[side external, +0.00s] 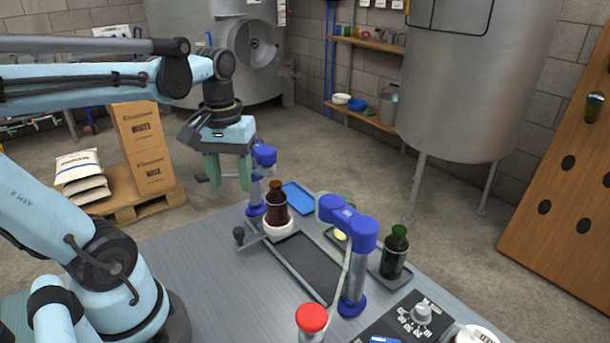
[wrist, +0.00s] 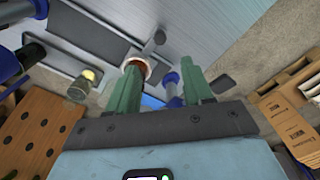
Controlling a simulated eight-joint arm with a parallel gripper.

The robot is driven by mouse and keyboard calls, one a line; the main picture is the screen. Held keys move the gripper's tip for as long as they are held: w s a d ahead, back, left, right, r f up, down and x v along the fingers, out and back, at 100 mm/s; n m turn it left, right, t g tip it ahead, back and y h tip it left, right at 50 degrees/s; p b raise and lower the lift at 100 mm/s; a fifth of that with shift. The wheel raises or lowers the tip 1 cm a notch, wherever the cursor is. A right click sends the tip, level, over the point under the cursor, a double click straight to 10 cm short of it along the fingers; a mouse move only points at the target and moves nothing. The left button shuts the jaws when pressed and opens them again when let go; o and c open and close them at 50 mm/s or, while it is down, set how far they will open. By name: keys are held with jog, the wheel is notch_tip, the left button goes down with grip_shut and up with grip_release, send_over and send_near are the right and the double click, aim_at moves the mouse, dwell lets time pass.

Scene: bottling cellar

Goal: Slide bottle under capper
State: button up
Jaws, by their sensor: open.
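A brown bottle (side external: 276,203) stands upright in a white ring-shaped holder (side external: 278,229) at the far end of a dark track (side external: 308,264) on the bench. Two blue-headed posts stand by the track, a nearer one (side external: 352,282) and a farther one (side external: 255,196); I cannot tell which is the capper. My gripper (side external: 229,168) is open and empty, with green fingers pointing down, left of the bottle and above bench height. In the wrist view, the white holder (wrist: 149,70) and the bottle are partly hidden behind the left finger of my gripper (wrist: 163,67).
A green bottle (side external: 393,254) stands in a tray to the right of the nearer post. A black-knobbed lever (side external: 239,234) sits beside the holder. The bench's left part (side external: 205,270) is clear.

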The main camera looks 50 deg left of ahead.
jog(key=shift+d+f, duration=0.1)
jog(key=shift+d, duration=0.1)
jog(key=c, duration=0.4)
jog(key=shift+m+y, duration=0.9)
jog(key=d, duration=0.1)
jog(key=d+f, duration=0.1)
jog(key=d, duration=0.2)
jog(key=shift+s+f, duration=0.15)
jog(key=shift+f, duration=0.1)
grip_shut()
jog(key=s+d+f+m+t+y, duration=0.2)
jog(key=d+m+t+y, duration=0.15)
jog(key=d, duration=0.45)
jog(key=shift+m+y, duration=0.35)
jog(key=shift+y, duration=0.1)
jog(key=shift+x, duration=4.65)
jog(key=shift+a+f, duration=0.1)
jog(key=shift+f, duration=0.1)
jog(key=shift+s+a, duration=0.15)
jog(key=shift+a, duration=0.75)
jog(key=shift+s+a, duration=0.2)
jog(key=shift+a, duration=0.75)
